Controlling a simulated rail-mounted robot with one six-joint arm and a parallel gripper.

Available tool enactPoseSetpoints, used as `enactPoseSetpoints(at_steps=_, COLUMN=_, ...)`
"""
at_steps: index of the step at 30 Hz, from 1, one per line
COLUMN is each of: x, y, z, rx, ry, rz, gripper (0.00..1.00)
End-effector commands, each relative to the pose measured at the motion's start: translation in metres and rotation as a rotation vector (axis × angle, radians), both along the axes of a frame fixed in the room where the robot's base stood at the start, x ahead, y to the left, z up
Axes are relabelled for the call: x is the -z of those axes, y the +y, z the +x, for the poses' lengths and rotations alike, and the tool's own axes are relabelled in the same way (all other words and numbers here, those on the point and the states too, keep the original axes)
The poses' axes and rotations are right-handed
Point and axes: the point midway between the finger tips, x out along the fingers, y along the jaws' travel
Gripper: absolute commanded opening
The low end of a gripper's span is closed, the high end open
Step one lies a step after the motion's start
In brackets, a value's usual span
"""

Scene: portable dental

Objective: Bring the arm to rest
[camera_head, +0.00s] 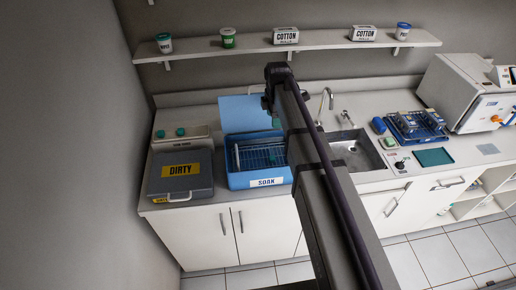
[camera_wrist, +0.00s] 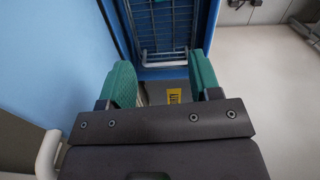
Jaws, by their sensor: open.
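My gripper (camera_wrist: 164,88) shows in the wrist view with its two green fingers apart and nothing between them. In the head view my dark arm reaches out over the counter, and its end is by the blue SOAK bin (camera_head: 240,178). The gripper's fingers are mostly hidden there behind the arm. In the wrist view the blue bin (camera_wrist: 207,30) and its wire basket (camera_wrist: 163,22) lie beyond the fingertips. I cannot tell how high the gripper is above the bin.
A grey DIRTY case (camera_head: 205,186) stands left of the bin. The sink (camera_head: 358,152) with its faucet (camera_head: 326,98) is to the right. A blue instrument rack (camera_head: 416,124) and a white machine (camera_head: 470,92) stand further right. A shelf (camera_head: 250,47) with cups and cotton boxes runs above.

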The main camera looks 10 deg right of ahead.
Motion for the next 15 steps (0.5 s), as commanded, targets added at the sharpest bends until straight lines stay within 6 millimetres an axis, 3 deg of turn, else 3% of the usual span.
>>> enactPoseSetpoints(at_steps=5, x=0.000, y=0.000, z=0.000, rx=0.027, ry=0.000, rz=0.000, gripper=0.57)
enactPoseSetpoints(at_steps=9, x=0.000, y=0.000, z=-0.009, rx=0.330, ry=0.000, rz=0.000, gripper=0.57)
enactPoseSetpoints(at_steps=11, x=0.002, y=0.000, z=-0.033, rx=0.560, ry=0.000, rz=0.000, gripper=0.57)
enactPoseSetpoints(at_steps=15, x=0.037, y=0.000, z=-0.114, rx=1.145, ry=0.000, rz=-0.001, gripper=0.57)
